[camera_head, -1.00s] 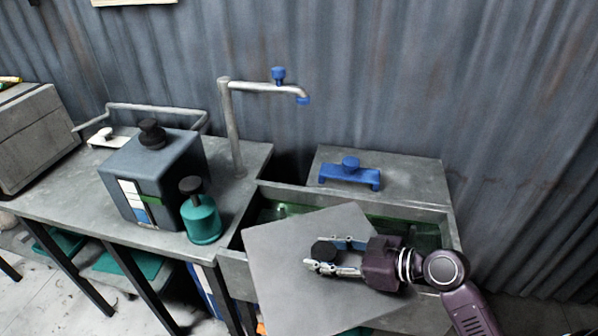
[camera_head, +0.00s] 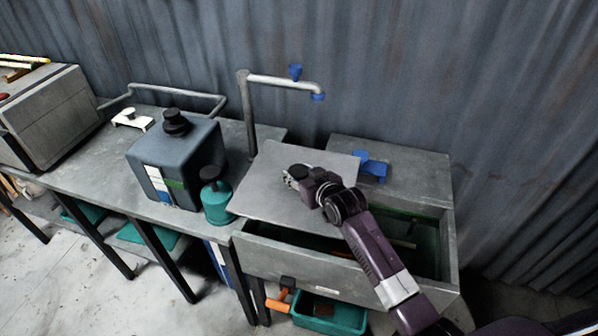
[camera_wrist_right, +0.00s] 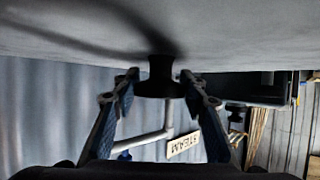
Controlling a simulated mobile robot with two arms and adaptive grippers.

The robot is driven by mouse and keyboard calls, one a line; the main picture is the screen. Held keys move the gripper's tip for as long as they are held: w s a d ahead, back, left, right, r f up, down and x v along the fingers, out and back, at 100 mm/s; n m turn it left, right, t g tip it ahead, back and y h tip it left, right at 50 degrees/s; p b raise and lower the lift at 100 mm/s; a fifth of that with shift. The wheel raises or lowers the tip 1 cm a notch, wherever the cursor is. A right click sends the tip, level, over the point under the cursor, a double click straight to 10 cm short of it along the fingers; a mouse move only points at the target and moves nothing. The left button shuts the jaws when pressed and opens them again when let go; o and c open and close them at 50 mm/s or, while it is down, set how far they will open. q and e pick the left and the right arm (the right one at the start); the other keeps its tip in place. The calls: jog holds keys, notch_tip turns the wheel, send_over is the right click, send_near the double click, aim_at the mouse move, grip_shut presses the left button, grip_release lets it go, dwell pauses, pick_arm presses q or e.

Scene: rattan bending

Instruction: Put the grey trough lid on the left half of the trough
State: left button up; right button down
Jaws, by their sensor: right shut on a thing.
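The grey trough lid (camera_head: 284,202) is a flat square plate over the left part of the trough (camera_head: 322,269). My right gripper (camera_head: 296,173) is shut on the lid's dark knob; the knob (camera_wrist_right: 160,77) shows between the two fingers in the right wrist view, with the lid's grey face (camera_wrist_right: 70,32) across the top. The lid looks slightly tilted in the head view, and I cannot tell whether it touches the rim. The right part of the trough is open, with a dark green inside. My left gripper is not in view.
A tap (camera_head: 249,112) stands behind the lid. A teal bottle (camera_head: 215,198) and a blue-grey box (camera_head: 178,160) stand close on its left. A second grey lid (camera_head: 412,170) with a blue handle (camera_head: 372,167) lies behind the trough. A teal bin (camera_head: 330,314) is below.

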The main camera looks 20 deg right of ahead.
aim_at(316, 213)
notch_tip(316, 213, down, 11)
jog(key=b, duration=0.8)
jog(key=shift+r+b, duration=0.15)
jog(key=shift+b, duration=0.25)
jog(key=c, duration=1.2)
grip_release()
jog(key=shift+o, duration=0.5)
jog(key=shift+s+f, duration=0.1)
jog(key=shift+f, duration=0.1)
jog(key=v, duration=1.2)
jog(key=shift+r, duration=0.1)
